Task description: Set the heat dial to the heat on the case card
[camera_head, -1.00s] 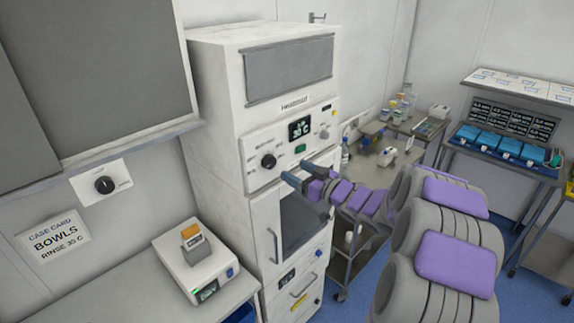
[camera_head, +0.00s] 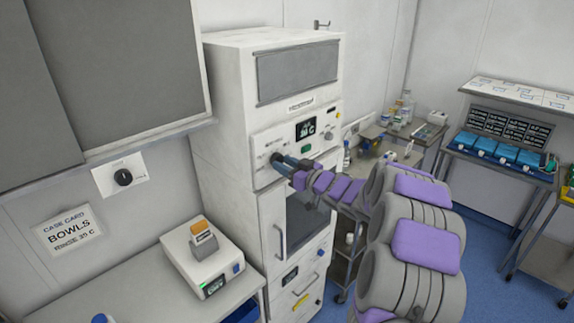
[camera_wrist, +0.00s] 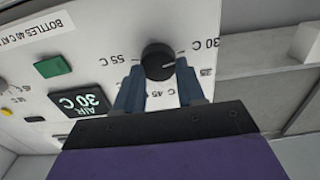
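The case card (camera_head: 66,231) hangs on the wall at left and reads BOWLS, RINSE, and what looks like 35 C. The black heat dial (camera_wrist: 158,60) is on the white cabinet's front panel; its scale shows 30 C, 45 C and 55 C, upside down in the wrist view. Its white mark points towards 30 C. The display (camera_wrist: 77,100) reads AIR 30 C. My gripper (camera_wrist: 158,76) is open, its two blue fingers on either side of the dial; I cannot tell if they touch it. In the head view my gripper (camera_head: 282,165) partly hides the dial.
A second black knob (camera_head: 123,177) is on a wall plate at left. A white device (camera_head: 203,258) stands on the left counter. The cabinet door handle (camera_head: 279,243) is below the panel. A green button (camera_wrist: 53,66) is beside the display.

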